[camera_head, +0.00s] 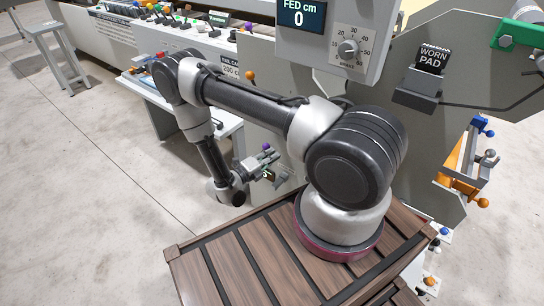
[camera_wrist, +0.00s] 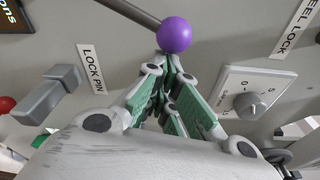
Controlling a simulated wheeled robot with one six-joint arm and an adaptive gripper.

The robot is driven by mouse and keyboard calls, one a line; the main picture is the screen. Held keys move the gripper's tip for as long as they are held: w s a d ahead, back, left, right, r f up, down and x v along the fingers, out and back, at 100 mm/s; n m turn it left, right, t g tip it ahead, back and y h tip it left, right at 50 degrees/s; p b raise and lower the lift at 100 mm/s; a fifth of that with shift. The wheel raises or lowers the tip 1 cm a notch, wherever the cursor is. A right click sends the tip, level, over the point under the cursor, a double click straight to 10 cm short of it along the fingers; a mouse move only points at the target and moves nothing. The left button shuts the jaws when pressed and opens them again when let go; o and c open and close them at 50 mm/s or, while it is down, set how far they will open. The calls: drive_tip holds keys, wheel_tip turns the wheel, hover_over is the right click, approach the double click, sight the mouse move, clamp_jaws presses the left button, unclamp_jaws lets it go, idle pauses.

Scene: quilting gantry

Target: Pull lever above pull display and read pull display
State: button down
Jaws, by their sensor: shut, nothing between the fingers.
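A lever with a purple ball knob (camera_wrist: 174,34) on a grey rod shows in the wrist view; the rod runs to the upper left. The purple ball also shows small in the head view (camera_head: 266,147). My gripper (camera_wrist: 168,66) is shut and empty, its green-padded fingers together. Its tips are just below the ball in the picture; I cannot tell whether they touch it. The gripper is also at the grey panel in the head view (camera_head: 268,162). A dark display (camera_wrist: 12,16) is cut off at the wrist view's upper left, showing only "ons"; no reading is visible.
In the wrist view, a grey LOCK PIN handle (camera_wrist: 48,95) is left and a dial (camera_wrist: 250,102) is right, near a REEL LOCK label (camera_wrist: 292,28). In the head view, the FED cm display (camera_head: 301,14) reads 0. A slatted wooden platform (camera_head: 235,266) lies below my arm.

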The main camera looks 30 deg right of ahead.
drive_tip(key=shift+w+a+r+n, duration=0.15)
drive_tip(key=shift+w+r+n, duration=0.1)
drive_tip(key=shift+n, duration=0.05)
drive_tip(key=shift+w, duration=0.1)
drive_tip(key=w+a+r+n, duration=0.3)
drive_tip(key=w+n, duration=0.2)
drive_tip(key=w, duration=0.3)
drive_tip(key=shift+w+a+n+t+h, duration=0.3)
drive_tip(key=shift+w+h, duration=0.05)
drive_tip(key=shift+h, duration=0.05)
drive_tip(key=shift+a, duration=0.1)
idle(0.5)
